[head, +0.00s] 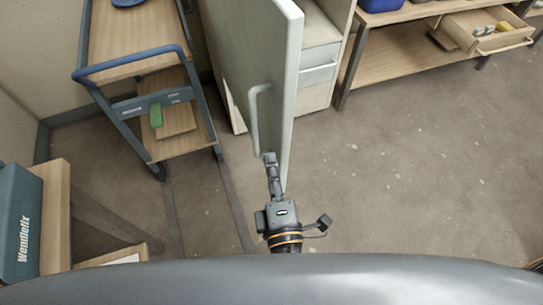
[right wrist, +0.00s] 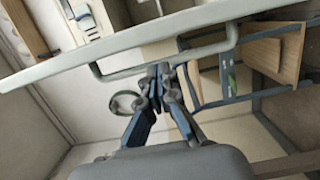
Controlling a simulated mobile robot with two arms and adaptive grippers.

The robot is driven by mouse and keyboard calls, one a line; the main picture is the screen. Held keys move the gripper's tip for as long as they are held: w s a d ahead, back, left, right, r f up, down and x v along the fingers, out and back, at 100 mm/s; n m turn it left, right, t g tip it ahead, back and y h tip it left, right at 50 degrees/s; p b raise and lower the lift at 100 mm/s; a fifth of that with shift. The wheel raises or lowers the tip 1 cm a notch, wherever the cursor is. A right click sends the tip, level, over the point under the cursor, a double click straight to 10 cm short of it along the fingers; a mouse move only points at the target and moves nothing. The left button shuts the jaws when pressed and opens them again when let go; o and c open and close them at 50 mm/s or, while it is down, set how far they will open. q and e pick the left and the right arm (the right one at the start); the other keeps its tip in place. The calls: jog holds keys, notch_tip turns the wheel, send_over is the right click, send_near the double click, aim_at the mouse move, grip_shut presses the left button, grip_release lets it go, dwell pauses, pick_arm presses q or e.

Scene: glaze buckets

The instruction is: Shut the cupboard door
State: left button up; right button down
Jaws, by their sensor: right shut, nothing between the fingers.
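The cupboard door (head: 278,70) is pale grey-green and stands open, jutting from the cupboard (head: 322,60) toward me. Its bar handle (head: 253,115) is on the left face in the head view. My right gripper (head: 269,158) is shut and empty by the handle's lower end, close to the door's near edge. In the right wrist view, the closed fingertips (right wrist: 159,72) overlap the handle bar (right wrist: 120,75), with the door (right wrist: 70,65) beyond. I cannot tell whether they touch the bar. My left gripper is not in view.
A blue-handled trolley (head: 140,68) stands left of the door. A wooden bench (head: 400,65) with an open drawer (head: 490,28) stands at the back right. A dark Wendlefix box (head: 20,220) is at the lower left. Floor right of the door is clear.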

jog(key=w+a+p, duration=0.1)
jog(key=w+p, duration=0.1)
jog(key=w, duration=0.5)
jog(key=shift+w, duration=0.4)
